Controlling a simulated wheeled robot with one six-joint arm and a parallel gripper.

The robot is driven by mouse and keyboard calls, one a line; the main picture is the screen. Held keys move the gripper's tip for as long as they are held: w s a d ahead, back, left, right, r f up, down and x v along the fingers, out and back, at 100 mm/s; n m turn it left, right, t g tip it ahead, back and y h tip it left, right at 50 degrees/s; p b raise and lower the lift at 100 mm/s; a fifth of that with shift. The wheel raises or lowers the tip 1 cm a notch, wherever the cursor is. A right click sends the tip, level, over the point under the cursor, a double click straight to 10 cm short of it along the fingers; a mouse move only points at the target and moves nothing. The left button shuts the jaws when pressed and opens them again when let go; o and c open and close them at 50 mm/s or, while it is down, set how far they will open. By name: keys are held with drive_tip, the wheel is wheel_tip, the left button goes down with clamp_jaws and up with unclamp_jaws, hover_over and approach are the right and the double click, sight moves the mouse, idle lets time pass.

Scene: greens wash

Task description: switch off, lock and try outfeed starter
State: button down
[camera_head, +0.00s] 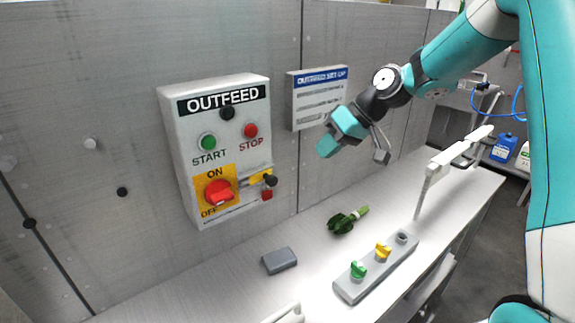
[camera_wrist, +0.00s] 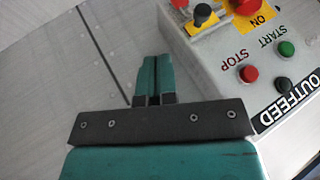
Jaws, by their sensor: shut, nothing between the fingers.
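The outfeed starter (camera_head: 182,135) is a pale box on the grey wall, with a green START button (camera_head: 208,142), a red STOP button (camera_head: 250,130) and a black button (camera_head: 227,113). Its red rotary switch (camera_head: 219,193) sits on a yellow ON/OFF plate; I cannot tell its setting. A black knob (camera_head: 271,180) sticks out at the lower right, above a small red piece (camera_head: 266,195). My gripper (camera_head: 328,146) is shut and empty, to the right of the box and apart from it. In the wrist view the closed teal fingertips (camera_wrist: 153,75) are left of the box's buttons.
An OUTFEED SET-UP sign (camera_head: 320,97) hangs right of the starter. On the bench (camera_head: 222,270) are a grey block (camera_head: 279,261), a leafy green item (camera_head: 343,222) and a grey strip (camera_head: 375,275) with green and yellow knobs. A white bracket stands at the right.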

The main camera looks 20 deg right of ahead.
sight(260, 182)
drive_tip(key=w+a+f+p, duration=0.1)
drive_tip(key=a+f+p, duration=0.3)
drive_tip(key=a, duration=0.4)
drive_tip(key=shift+w+a+f, duration=0.15)
drive_tip(key=shift+a+f, duration=0.2)
drive_tip(key=shift+f, duration=0.55)
